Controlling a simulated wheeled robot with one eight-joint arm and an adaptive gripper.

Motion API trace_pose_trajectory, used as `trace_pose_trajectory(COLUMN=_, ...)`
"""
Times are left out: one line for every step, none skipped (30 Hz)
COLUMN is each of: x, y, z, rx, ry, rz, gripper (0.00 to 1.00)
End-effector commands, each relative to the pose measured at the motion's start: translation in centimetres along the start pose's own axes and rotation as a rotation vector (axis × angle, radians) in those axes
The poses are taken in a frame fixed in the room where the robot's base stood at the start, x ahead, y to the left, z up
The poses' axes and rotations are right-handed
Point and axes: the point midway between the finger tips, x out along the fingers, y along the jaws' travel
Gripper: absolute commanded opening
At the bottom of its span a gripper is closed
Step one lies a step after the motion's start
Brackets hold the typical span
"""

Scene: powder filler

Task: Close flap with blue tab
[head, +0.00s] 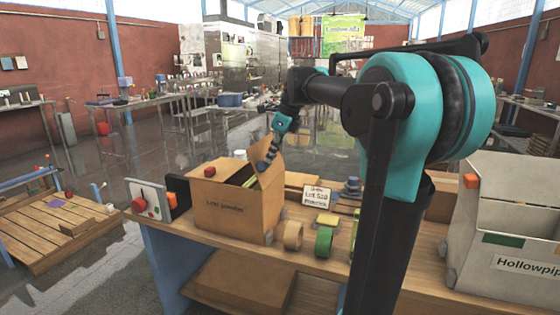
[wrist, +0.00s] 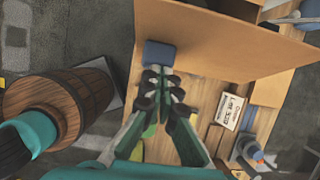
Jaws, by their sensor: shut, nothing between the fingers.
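The cardboard box (head: 232,207) stands open on the wooden bench. One flap (head: 270,154) stands up at its right side. In the wrist view this flap (wrist: 205,40) fills the top, with the blue tab (wrist: 159,54) at its lower left edge. My gripper (head: 268,159) is shut and empty, pointing down at the flap. In the wrist view its fingertips (wrist: 161,74) are right by the blue tab; I cannot tell whether they touch it. The blue tab is not clear in the head view.
A red tab (head: 209,171) shows on the box's left rim. A control panel (head: 147,200) stands to the left. Tape rolls (head: 293,235) and a sign (head: 318,196) are to the right. A grey bin (head: 505,235) stands far right. A barrel (wrist: 75,103) shows in the wrist view.

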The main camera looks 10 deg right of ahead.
Motion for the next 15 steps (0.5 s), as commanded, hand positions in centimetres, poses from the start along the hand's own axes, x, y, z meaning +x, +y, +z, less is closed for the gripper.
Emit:
trace_pose_trajectory(x=0.2, y=0.1, z=0.8, rx=-0.008, ry=0.044, rz=0.002, gripper=0.0)
trace_pose_trajectory(x=0.3, y=0.1, z=1.2, rx=-0.007, ry=0.072, rz=0.002, gripper=0.0)
trace_pose_trajectory(x=0.4, y=0.1, z=1.6, rx=-0.007, ry=0.111, rz=0.002, gripper=0.0)
trace_pose_trajectory(x=0.5, y=0.1, z=1.9, rx=-0.008, ry=0.139, rz=0.001, gripper=0.0)
trace_pose_trajectory(x=0.6, y=0.1, z=2.2, rx=-0.006, ry=0.167, rz=0.002, gripper=0.0)
trace_pose_trajectory(x=0.8, y=0.0, z=2.6, rx=-0.006, ry=0.205, rz=0.001, gripper=0.0)
trace_pose_trajectory(x=1.0, y=0.1, z=3.0, rx=-0.007, ry=0.234, rz=0.002, gripper=0.0)
trace_pose_trajectory(x=1.1, y=0.0, z=3.2, rx=-0.006, ry=0.263, rz=0.001, gripper=0.0)
trace_pose_trajectory(x=1.3, y=0.1, z=3.6, rx=-0.006, ry=0.301, rz=0.001, gripper=0.0)
trace_pose_trajectory(x=1.5, y=0.0, z=3.9, rx=-0.006, ry=0.329, rz=0.0, gripper=0.0)
trace_pose_trajectory(x=1.7, y=0.0, z=4.2, rx=-0.006, ry=0.358, rz=0.001, gripper=0.0)
trace_pose_trajectory(x=1.8, y=0.0, z=4.3, rx=-0.002, ry=0.364, rz=0.0, gripper=0.0)
trace_pose_trajectory(x=2.0, y=0.0, z=4.5, rx=-0.001, ry=0.361, rz=0.0, gripper=0.0)
trace_pose_trajectory(x=2.2, y=0.0, z=4.8, rx=-0.001, ry=0.36, rz=0.0, gripper=0.0)
trace_pose_trajectory(x=2.5, y=0.0, z=5.1, rx=-0.001, ry=0.359, rz=0.0, gripper=0.0)
